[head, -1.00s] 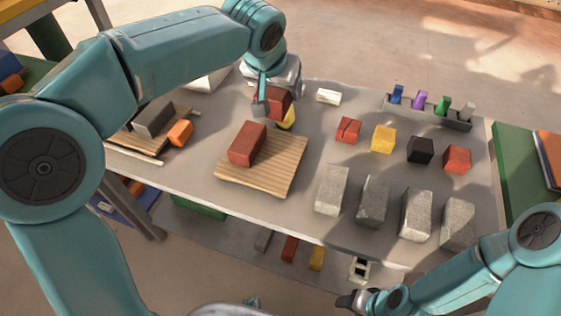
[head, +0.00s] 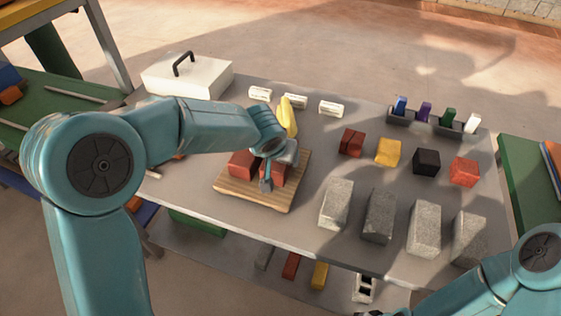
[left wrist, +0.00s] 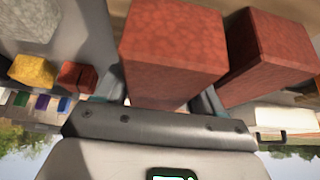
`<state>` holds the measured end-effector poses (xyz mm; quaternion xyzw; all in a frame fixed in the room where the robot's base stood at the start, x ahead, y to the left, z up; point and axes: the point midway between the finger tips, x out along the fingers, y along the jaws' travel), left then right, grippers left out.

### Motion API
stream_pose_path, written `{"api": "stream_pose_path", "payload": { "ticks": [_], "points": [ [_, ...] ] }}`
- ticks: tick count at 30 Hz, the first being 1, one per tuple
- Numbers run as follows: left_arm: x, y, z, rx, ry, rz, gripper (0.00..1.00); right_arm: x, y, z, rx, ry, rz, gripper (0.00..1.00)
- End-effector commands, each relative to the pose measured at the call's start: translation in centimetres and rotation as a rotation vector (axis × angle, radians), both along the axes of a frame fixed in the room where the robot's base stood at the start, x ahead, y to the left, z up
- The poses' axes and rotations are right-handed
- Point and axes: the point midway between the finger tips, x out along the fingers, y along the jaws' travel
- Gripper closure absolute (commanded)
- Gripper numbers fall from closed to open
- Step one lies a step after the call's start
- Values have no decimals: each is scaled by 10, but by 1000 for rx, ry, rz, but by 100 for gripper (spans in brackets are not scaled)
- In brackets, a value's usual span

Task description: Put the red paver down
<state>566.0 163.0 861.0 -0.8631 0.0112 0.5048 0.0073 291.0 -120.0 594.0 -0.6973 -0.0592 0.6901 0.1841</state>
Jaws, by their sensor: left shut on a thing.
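My left gripper (head: 266,182) is over the right part of a slatted wooden board (head: 235,193) on the table. It is shut on a red paver (head: 280,174), which the fingers and wrist partly cover. In the left wrist view the held paver (left wrist: 172,50) fills the middle between the fingers. A second red paver (head: 240,163) lies on the board just left of it, and it also shows in the left wrist view (left wrist: 272,55) with a narrow gap between. I cannot tell whether the held paver touches the board. My right gripper barely shows at the bottom edge.
A yellow object (head: 287,117) stands just behind the board. Grey blocks (head: 336,203) stand to the right, with red, yellow and black cubes (head: 426,162) behind them. A white box (head: 187,75) with a handle is at the back left.

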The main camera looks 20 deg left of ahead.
Motion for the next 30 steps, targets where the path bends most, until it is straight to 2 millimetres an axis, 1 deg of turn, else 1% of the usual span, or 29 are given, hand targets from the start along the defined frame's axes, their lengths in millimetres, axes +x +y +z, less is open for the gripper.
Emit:
{"api": "stream_pose_path", "payload": {
  "ticks": [1,4,12,17,18,26,29,30],
  "points": [
    [1,0,-7,-2,-4,-1,100,0,0,-3,0,0,0,43],
    [1,0,-13,-2,-5,-1,100,0,0,-4,0,0,0,43],
    [1,0,-13,-2,-6,-1,100,0,0,-4,0,0,0,43],
    [1,0,-17,-2,-7,-1,100,0,0,-9,0,0,0,43],
    [0,0,-17,-1,-2,0,21,0,0,-7,0,0,0,43],
    [0,0,-17,-1,-2,0,21,0,0,-7,0,0,0,43],
    [0,0,-12,-1,-1,0,21,0,0,-1,0,0,0,43],
    [-2,0,-10,-1,-3,0,21,0,0,-2,0,0,0,43]
  ]
}}
